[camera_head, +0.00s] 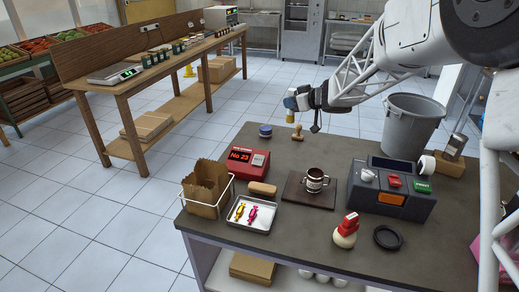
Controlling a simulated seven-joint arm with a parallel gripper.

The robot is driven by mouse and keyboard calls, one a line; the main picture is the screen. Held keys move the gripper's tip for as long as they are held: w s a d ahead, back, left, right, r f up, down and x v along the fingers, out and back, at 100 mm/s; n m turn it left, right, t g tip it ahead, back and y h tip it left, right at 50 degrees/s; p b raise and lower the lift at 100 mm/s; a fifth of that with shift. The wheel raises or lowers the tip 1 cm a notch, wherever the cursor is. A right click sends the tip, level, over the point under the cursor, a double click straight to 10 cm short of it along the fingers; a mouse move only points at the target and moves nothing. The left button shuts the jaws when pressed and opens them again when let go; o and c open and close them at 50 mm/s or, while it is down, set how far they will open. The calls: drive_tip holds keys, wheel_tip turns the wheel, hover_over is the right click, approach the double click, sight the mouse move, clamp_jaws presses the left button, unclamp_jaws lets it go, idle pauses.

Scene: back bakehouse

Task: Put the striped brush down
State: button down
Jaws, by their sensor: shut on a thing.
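My gripper (304,102) is at the end of the arm coming in from the upper right, above the far edge of the dark counter (270,230).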

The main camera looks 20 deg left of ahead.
drive_tip(key=w+a+f+n+g, duration=0.1)
drive_tip(key=a+f, duration=0.1)
drive_tip(key=a, duration=0.4)
drive_tip(key=w+a+f+n+g+y, duration=0.1)
drive_tip(key=a+f+n+g, duration=0.1)
drive_tip(key=a, duration=0.4)
drive_tip(key=shift+a+f+g, duration=0.25)
drive_tip(key=shift+f+g, duration=0.05)
drive_tip(key=shift+f, duration=0.3)
wheel_tip(320, 180, down, 6)
drive_tip(key=shift+f, duration=0.1)
drive_tip(key=shift+f, duration=1.9)
drive_tip(key=shift+f, duration=0.15)
drive_tip(key=c, duration=1)
unclamp_jaws()
